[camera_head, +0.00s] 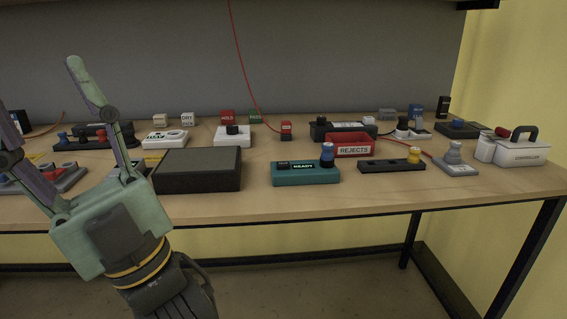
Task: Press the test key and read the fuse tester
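A teal box (305,177) stands near the front edge of the bench, right of centre. It looks like the fuse tester. A small dark display on its top seems to read "READY". A blue cylinder (327,155) stands at its back right; I cannot tell whether this is a fuse or a key. No test key can be clearly told apart. My gripper (40,88) is at the left, in front of the bench and pointing up, with its two fingers spread wide and nothing between them. It is well left of the teal box and hides part of the bench's left end.
A large dark box (198,169) stands left of the teal box. A red "REJECTS" bin (348,145) is behind it. A black strip with a yellow knob (391,165) is to its right. A red cable (240,65) hangs at the back. The bench's front edge strip is clear.

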